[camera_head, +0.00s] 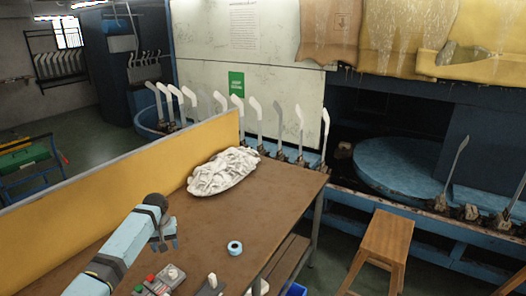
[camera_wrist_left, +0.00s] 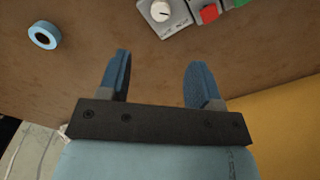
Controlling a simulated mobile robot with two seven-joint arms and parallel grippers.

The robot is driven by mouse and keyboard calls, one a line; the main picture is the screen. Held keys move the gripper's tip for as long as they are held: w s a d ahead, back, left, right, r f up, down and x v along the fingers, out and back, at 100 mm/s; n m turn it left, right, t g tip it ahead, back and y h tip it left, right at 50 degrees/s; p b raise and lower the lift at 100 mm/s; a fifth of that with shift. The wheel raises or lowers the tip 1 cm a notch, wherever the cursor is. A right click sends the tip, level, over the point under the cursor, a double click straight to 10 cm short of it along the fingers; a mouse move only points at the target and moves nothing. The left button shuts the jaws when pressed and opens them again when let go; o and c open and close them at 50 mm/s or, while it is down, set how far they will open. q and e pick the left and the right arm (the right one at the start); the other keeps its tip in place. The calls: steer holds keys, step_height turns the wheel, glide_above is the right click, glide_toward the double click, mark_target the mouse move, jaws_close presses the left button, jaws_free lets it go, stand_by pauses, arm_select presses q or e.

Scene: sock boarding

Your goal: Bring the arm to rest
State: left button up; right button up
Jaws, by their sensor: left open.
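My left arm comes in from the lower left in the head view, and its gripper (camera_head: 165,238) is over the brown table (camera_head: 265,205). In the left wrist view the two blue fingers of the left gripper (camera_wrist_left: 157,82) stand wide apart with nothing between them. Bare table top shows beyond the fingertips. A pile of white socks (camera_head: 223,170) lies on the table beyond the gripper, against the yellow partition. My right gripper is not in view.
A blue tape roll (camera_head: 235,248) and a control box (camera_head: 160,281) with a knob and coloured buttons lie on the table near the gripper. A yellow partition (camera_head: 120,190) runs along the table's left. Upright sock boards (camera_head: 260,120) stand behind. A wooden stool (camera_head: 385,245) stands right.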

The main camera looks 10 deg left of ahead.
arm_select(q)
steer(key=s+d+f+m+t, duration=0.1)
steer(key=s+d+f+m, duration=0.15)
steer(key=s+d, duration=0.6)
steer(key=s+d+f+m, duration=0.2)
steer(key=s+d+f, duration=0.25)
steer(key=s, duration=0.75)
steer(key=s+d+r+m+t, duration=0.15)
steer(key=s+r, duration=0.45)
steer(key=s, duration=0.6)
steer(key=s+d+r+m+t, duration=0.15)
steer(key=s+r, duration=0.45)
steer(key=s, duration=0.6)
steer(key=w+d+f+t+h, duration=0.1)
steer(key=w+d+f+t, duration=0.2)
steer(key=f, duration=0.3)
steer(key=w+d+f+t+h, duration=0.1)
steer(key=w+d+f+t, duration=0.2)
steer(key=f, duration=0.4)
steer(key=shift+w+d+f+t+h, duration=0.3)
steer(key=shift+d+t+h, duration=0.1)
steer(key=shift+d, duration=0.1)
